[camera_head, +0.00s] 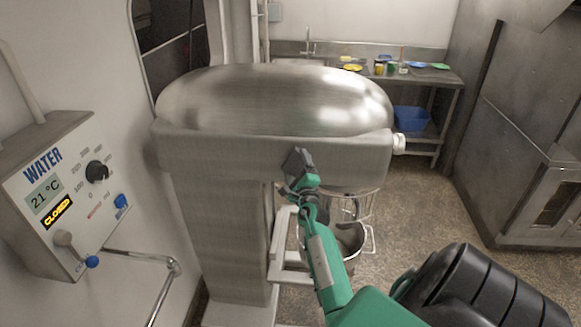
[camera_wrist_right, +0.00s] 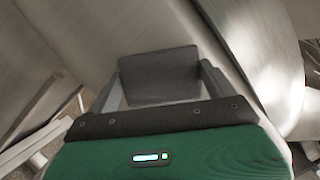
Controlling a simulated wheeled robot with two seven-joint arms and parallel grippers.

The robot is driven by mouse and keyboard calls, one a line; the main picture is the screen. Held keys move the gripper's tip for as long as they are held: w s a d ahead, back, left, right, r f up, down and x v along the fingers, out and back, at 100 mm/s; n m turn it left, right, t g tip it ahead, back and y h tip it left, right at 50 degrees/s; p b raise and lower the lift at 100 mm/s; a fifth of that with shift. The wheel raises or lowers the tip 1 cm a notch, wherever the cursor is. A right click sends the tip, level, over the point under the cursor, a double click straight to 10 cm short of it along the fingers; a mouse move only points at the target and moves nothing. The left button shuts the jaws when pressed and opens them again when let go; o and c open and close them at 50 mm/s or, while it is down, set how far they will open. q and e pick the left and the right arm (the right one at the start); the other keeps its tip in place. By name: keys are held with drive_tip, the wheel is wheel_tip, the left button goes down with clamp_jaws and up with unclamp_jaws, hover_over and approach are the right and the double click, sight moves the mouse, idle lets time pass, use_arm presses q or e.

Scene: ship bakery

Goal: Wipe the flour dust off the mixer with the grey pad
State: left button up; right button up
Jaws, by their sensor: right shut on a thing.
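The mixer (camera_head: 230,150) is a large brushed-metal machine with a domed head, filling the middle of the head view. It also shows behind my gripper in the right wrist view (camera_wrist_right: 240,45). My right gripper (camera_head: 300,172) is shut on the grey pad (camera_head: 296,160), in front of the flat side band of the mixer's head. In the right wrist view the pad (camera_wrist_right: 158,70) sits between the two fingers, close to the metal; I cannot tell whether it touches. I cannot tell flour dust from pale reflections on the dome. My left gripper is not in view.
A wire guard and bowl (camera_head: 350,238) hang below the mixer head. A water control box (camera_head: 60,195) with a pipe stands at the left. A back counter (camera_head: 440,77) holds several small dishes, with a blue crate (camera_head: 411,119) below. Floor is clear at the right, before the oven (camera_head: 545,200).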

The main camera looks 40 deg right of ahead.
sight(278, 157)
drive_tip(key=shift+s+d, duration=0.7)
drive_tip(key=shift+s, duration=0.2)
drive_tip(key=shift+w+a+p, duration=0.75)
drive_tip(key=shift+w+p, duration=0.2)
drive_tip(key=shift+p, duration=0.1)
drive_tip(key=shift+w+a+r+p, duration=0.1)
drive_tip(key=shift+w+a+p, duration=0.1)
drive_tip(key=shift+w+a, duration=0.7)
drive_tip(key=shift+w+a+p, duration=0.15)
drive_tip(key=shift+w+a, duration=0.45)
drive_tip(key=shift+w, duration=0.45)
drive_tip(key=shift+a, duration=0.1)
drive_tip(key=shift+s+a, duration=0.4)
drive_tip(key=shift+a, duration=0.05)
drive_tip(key=shift+s+a, duration=0.7)
drive_tip(key=shift+a, duration=0.2)
drive_tip(key=shift+s+a, duration=0.7)
drive_tip(key=shift+a, duration=0.15)
